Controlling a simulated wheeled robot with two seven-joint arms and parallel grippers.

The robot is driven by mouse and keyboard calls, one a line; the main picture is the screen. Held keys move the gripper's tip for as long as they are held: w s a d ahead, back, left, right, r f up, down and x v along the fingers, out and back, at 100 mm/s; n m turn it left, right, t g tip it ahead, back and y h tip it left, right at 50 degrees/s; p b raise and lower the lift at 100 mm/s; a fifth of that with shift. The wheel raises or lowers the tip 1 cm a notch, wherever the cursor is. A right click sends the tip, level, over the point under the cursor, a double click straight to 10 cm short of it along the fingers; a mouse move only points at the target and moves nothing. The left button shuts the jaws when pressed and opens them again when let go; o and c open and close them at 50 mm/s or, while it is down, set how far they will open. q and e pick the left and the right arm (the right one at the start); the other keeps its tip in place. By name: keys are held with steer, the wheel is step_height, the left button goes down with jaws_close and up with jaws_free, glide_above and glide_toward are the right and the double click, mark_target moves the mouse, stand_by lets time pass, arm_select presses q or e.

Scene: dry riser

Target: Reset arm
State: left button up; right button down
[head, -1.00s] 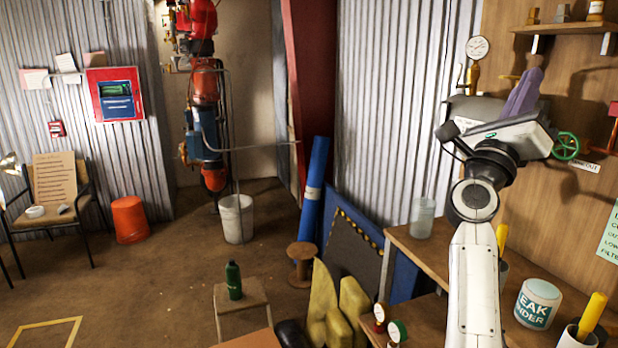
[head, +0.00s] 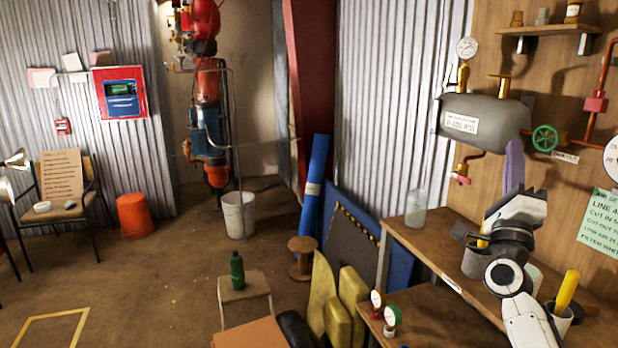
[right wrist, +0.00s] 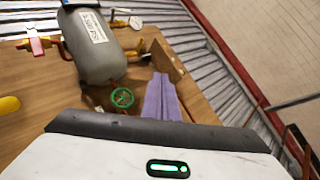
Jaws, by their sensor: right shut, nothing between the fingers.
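My right gripper (head: 514,165) is in the head view at the right, over the wooden workbench. Its purple fingers are together and point up toward the wooden panel, with nothing between them. The fingers also show in the right wrist view (right wrist: 163,97), shut. The grey air tank (head: 485,119) hangs on the panel just above and left of the fingers, and the green valve wheel (head: 545,138) is close to their right. The wheel also shows in the right wrist view (right wrist: 122,97). My left gripper is not in view.
On the bench stand a clear jar (head: 416,208) and a cup with a yellow-handled tool (head: 566,292). Two small gauges (head: 377,298) are at the lower bench edge. A stool with a green bottle (head: 237,270) stands on the floor. The floor left of it is mostly clear.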

steer(key=w+a+f+n+g+y, duration=0.1)
steer(key=w+f+n+g+y, duration=0.3)
steer(key=f+n, duration=0.85)
steer(key=w+f+n+g+y, duration=0.25)
steer(key=f+n+y, duration=0.25)
steer(key=f+n, duration=0.7)
steer(key=s+a+f+n+g+y, duration=0.1)
steer(key=s+a+f+n, duration=0.15)
steer(key=s+f, duration=0.3)
steer(key=s+a+f+n+g+y, duration=0.1)
steer(key=s+a+f+g, duration=0.1)
steer(key=s+a+f, duration=0.35)
steer(key=s+a+f+g+y, duration=0.1)
steer(key=s+a+f, duration=0.1)
steer(key=s+f, duration=0.4)
steer(key=s+a+f+g, duration=0.1)
steer(key=s+a+f, duration=0.2)
steer(key=s+f, duration=0.3)
steer(key=s+a+f+g, duration=0.2)
steer(key=s+a+f, duration=0.2)
steer(key=s, duration=0.7)
steer(key=s+a+f+g+y, duration=0.1)
steer(key=s+a+f, duration=0.2)
steer(key=s, duration=0.8)
step_height(320, 180, down, 3)
steer(key=shift+s+a+r+m+g, duration=0.15)
steer(key=shift+s+a+m+g, duration=0.15)
steer(key=shift+a+g, duration=0.1)
